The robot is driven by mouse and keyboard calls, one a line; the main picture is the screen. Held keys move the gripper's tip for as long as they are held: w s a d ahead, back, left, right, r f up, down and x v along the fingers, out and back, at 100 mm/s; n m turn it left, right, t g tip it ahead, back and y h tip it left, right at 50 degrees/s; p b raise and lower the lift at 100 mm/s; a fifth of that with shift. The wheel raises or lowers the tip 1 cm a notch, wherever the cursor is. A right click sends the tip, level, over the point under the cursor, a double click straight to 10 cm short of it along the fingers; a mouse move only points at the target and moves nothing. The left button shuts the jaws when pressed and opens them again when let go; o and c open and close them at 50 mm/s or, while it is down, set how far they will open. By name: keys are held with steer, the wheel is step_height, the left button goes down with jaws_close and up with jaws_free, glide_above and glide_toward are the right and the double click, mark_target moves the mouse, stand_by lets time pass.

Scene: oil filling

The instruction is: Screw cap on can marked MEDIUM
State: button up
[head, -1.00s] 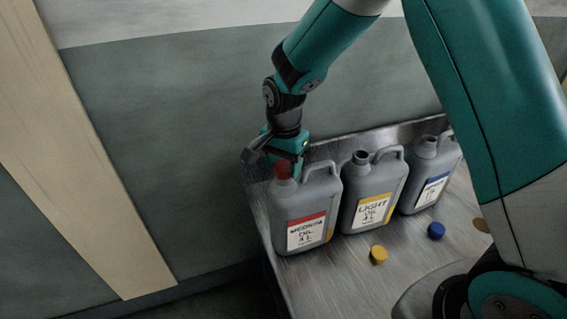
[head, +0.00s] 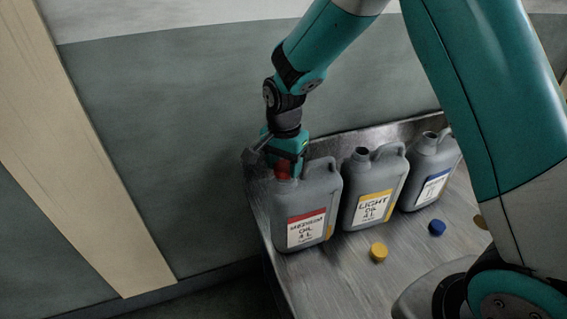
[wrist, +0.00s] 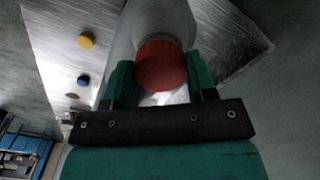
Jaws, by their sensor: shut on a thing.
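The grey MEDIUM can (head: 309,209) has a red-banded label and stands upright at the left end of the metal table. A red cap (head: 283,167) sits at the mouth of this can; whether its thread has caught cannot be told. My gripper (head: 285,160) points down from above and is shut on the red cap. In the wrist view the red cap (wrist: 162,66) lies between the two green fingers (wrist: 162,85), with the can (wrist: 150,22) behind it. The can's neck is mostly hidden by the cap and fingers.
The LIGHT can (head: 373,190) stands open just right of the MEDIUM can. A blue-labelled can (head: 430,170) stands beyond it, also open. A yellow cap (head: 378,251) and a blue cap (head: 437,227) lie on the metal table (head: 335,275) in front. A wall is close behind.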

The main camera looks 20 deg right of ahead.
steer(key=shift+f, duration=0.35)
steer(key=o, duration=1)
steer(key=shift+c, duration=0.2)
steer(key=shift+r, duration=0.1)
